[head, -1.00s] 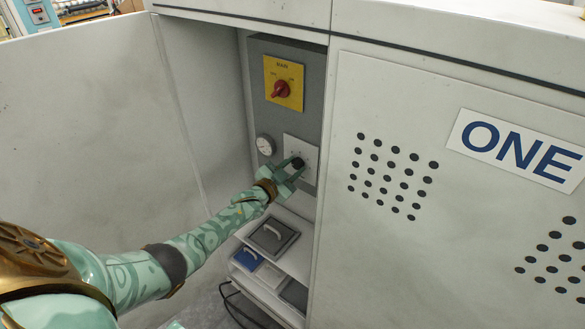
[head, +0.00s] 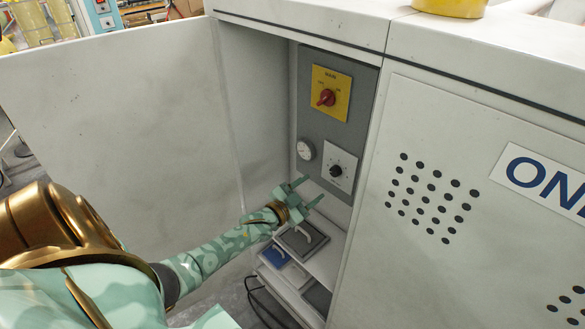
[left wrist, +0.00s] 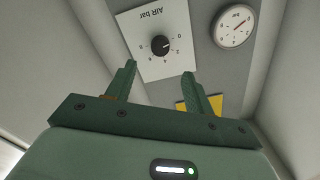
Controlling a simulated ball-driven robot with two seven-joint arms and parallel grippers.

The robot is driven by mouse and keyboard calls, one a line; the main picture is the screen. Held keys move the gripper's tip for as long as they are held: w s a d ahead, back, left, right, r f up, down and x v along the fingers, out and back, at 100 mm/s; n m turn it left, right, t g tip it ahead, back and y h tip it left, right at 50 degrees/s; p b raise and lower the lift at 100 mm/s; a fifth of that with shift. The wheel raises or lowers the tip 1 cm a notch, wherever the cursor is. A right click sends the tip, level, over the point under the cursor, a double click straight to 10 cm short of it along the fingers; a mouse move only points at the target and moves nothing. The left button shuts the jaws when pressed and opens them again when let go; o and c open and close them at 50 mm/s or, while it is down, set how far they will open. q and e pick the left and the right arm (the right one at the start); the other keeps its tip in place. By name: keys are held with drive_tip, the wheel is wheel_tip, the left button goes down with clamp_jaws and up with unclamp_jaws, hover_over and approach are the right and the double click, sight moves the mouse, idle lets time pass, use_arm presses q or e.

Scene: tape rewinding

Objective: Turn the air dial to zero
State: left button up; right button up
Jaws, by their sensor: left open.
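The air dial is a black knob (head: 335,170) on a white plate in the cabinet recess. In the left wrist view the knob (left wrist: 160,45) sits on the plate marked "AIR bar". Its pale mark appears to face the 0 side, but the exact setting is too small to be sure. My left gripper (head: 312,190) is open and empty, below and to the left of the dial, apart from it. In the left wrist view its fingertips (left wrist: 159,68) stand either side below the knob, not touching it. My right gripper is not in view.
A round pressure gauge (head: 305,149) is left of the dial. A yellow plate with a red main switch (head: 326,97) is above. Handled grey (head: 302,238) and blue (head: 273,257) items sit below. The open door (head: 120,110) stands left; the perforated panel (head: 470,170) is right.

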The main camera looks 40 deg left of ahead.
use_arm(q)
drive_tip(key=s, duration=0.7)
drive_tip(key=shift+a+p, duration=0.25)
drive_tip(key=shift+p, duration=0.1)
drive_tip(key=s+f+n+g+y+b, duration=0.1)
drive_tip(key=s+f+g, duration=0.4)
drive_tip(key=s+f, duration=0.65)
drive_tip(key=s+f+n+g+y, duration=0.15)
drive_tip(key=s+f+g, duration=0.4)
drive_tip(key=f, duration=1.05)
drive_tip(key=s+d+f+g+b, duration=0.1)
drive_tip(key=s+d+f, duration=0.3)
drive_tip(key=s, duration=0.5)
drive_tip(key=s+d+f+g+h+b, duration=0.1)
drive_tip(key=s+d+f+g, duration=0.2)
drive_tip(key=s, duration=0.6)
drive_tip(key=s+d+f+g, duration=0.2)
drive_tip(key=s+d+f, duration=0.4)
drive_tip(key=s, duration=0.3)
drive_tip(key=shift+s+d+g+b, duration=0.25)
drive_tip(key=shift+d+g+b, duration=0.15)
drive_tip(key=shift+d, duration=0.3)
